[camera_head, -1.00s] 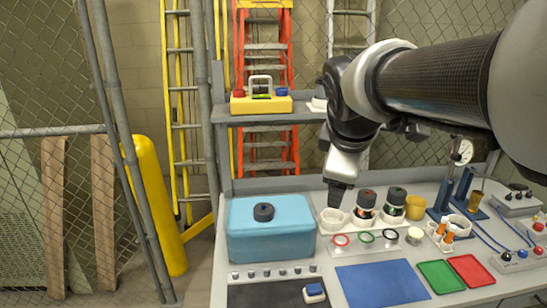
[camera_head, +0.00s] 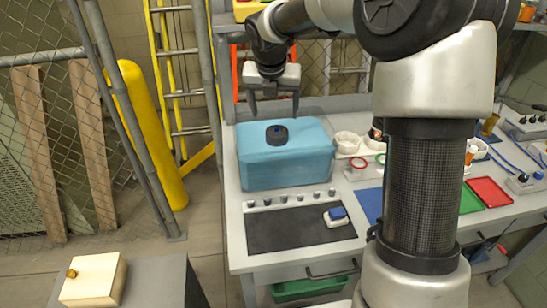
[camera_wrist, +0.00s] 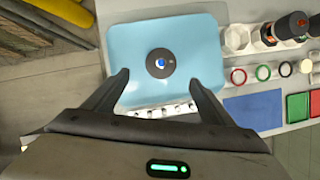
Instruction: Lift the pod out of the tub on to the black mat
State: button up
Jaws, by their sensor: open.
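The tub (camera_head: 288,168) is a light blue box at the back left of the bench. The pod (camera_head: 277,135) is a short dark cylinder with a blue spot on top, in the middle of the tub's blue upper face. It also shows in the wrist view (camera_wrist: 160,63). The black mat (camera_head: 290,236) lies in front of the tub. My gripper (camera_head: 274,112) is open and empty above the tub. In the wrist view its fingers (camera_wrist: 159,80) point toward the pod, one to each side, apart from it.
A row of small grey knobs (camera_head: 283,198) runs between tub and mat. A white block with a blue top (camera_head: 336,216) sits on the mat's right part. White cups (camera_head: 347,142) and a red ring (camera_head: 358,162) are right of the tub. A shelf is behind.

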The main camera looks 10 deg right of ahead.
aim_at(276, 131)
jog(key=x, duration=0.7)
jog(key=shift+w+d+f+b, duration=0.1)
jog(key=shift+w+f+b, duration=0.05)
jog(key=shift+f+b, duration=0.2)
jog(key=b+x, duration=0.1)
jog(key=x, duration=0.4)
jog(key=shift+d+f, duration=0.1)
jog(key=shift+f, duration=0.2)
jog(key=shift+r, duration=0.1)
jog(key=c, duration=1.8)
